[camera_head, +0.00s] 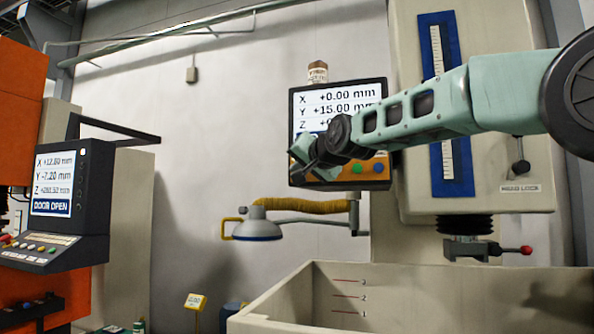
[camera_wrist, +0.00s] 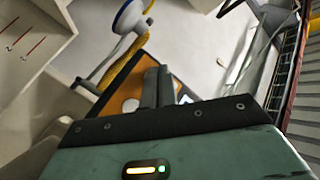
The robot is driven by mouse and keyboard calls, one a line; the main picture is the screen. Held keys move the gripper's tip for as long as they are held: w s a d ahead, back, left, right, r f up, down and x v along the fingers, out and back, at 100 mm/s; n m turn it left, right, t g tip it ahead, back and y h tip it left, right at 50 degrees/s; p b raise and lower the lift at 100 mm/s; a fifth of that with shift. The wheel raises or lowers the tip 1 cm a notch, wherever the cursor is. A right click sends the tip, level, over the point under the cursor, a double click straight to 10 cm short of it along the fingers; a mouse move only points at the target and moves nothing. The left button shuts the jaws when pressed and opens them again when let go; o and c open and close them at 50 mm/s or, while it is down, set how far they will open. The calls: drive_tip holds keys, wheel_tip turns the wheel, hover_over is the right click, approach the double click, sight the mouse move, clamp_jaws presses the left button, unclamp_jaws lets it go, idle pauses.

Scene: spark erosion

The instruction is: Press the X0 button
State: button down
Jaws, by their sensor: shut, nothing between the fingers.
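The readout unit (camera_head: 340,98) on the wall side shows X +0.00 mm and Y +15.00 mm; its Z line is partly covered by my arm. Its lower orange button strip (camera_head: 377,178) shows a green button (camera_head: 357,168) and a blue button (camera_head: 378,167). The rest of the strip is behind my arm, and I cannot make out an X0 label. My gripper (camera_head: 302,160) is in front of the unit's lower left part. In the wrist view its shut, empty fingers (camera_wrist: 157,86) overlap the orange strip (camera_wrist: 118,98); I cannot tell whether they touch it.
A lamp (camera_head: 256,226) on a yellow-sleeved arm hangs below the readout. An open beige tank (camera_head: 430,290) stands at the lower right, under the machine head (camera_head: 478,185). A second console (camera_head: 58,190) reading DOOR OPEN is at the left. A brown-labelled bottle (camera_head: 317,72) stands atop the readout.

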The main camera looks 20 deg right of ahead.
drive_tip(key=s+a+b, duration=0.3)
drive_tip(key=s+b, duration=0.1)
drive_tip(key=b, duration=0.1)
drive_tip(key=shift+s+a+b, duration=0.3)
drive_tip(key=shift+s+b, duration=0.05)
drive_tip(key=shift+s, duration=0.05)
idle(0.3)
idle(0.7)
